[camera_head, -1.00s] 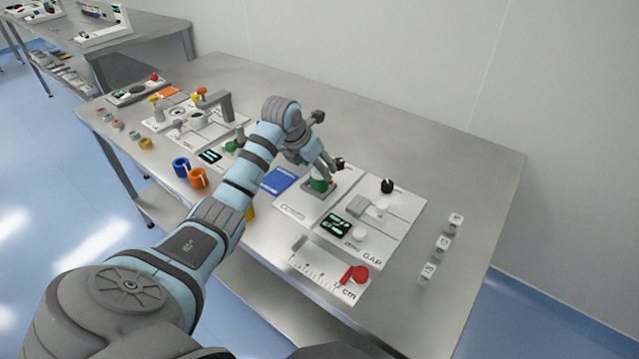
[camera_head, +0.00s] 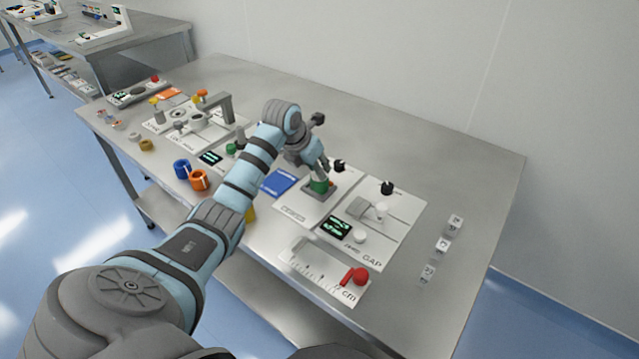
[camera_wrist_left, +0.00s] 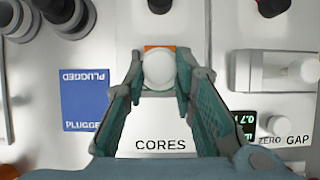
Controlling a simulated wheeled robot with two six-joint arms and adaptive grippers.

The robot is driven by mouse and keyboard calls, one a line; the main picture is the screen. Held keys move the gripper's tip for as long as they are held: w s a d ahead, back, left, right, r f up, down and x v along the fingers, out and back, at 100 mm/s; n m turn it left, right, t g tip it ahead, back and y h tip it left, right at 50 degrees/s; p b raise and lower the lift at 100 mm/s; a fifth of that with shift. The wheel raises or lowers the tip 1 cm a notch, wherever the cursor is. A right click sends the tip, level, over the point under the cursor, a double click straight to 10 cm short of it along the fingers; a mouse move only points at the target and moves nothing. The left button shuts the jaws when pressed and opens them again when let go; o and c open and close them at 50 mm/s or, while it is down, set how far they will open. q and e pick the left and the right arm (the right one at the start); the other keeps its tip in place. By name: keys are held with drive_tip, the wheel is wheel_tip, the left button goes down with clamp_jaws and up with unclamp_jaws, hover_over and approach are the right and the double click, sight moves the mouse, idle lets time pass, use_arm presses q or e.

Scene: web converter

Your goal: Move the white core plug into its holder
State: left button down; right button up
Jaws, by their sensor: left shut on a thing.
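My left gripper (camera_head: 321,184) is over the white panel marked CORES, beside the blue PLUGGED pad (camera_head: 279,181). In the left wrist view the gripper (camera_wrist_left: 160,76) is shut on the white core plug (camera_wrist_left: 160,69), a round white piece between its green-padded fingertips. An orange patch (camera_wrist_left: 150,48) shows behind the plug. I cannot tell whether the plug touches the panel. In the head view the fingers hide the plug. The PLUGGED pad (camera_wrist_left: 85,100) lies left of the gripper in the wrist view. I cannot tell which part is the holder.
The GAP gauge panel (camera_head: 395,236) is to the right, with a black knob (camera_head: 387,187) and a lit display (camera_head: 335,228). A white ruler plate (camera_head: 312,267) with a red piece lies in front. Orange (camera_head: 199,180) and blue (camera_head: 181,168) rings stand left.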

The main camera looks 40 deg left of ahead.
use_arm(q)
drive_tip(key=shift+r+p, duration=4.25)
drive_tip(key=shift+r, duration=0.3)
drive_tip(key=shift+f, duration=0.1)
use_arm(e)
wheel_tip(320, 180, up, 8)
drive_tip(key=shift+r, duration=0.2)
drive_tip(key=shift+c, duration=0.8)
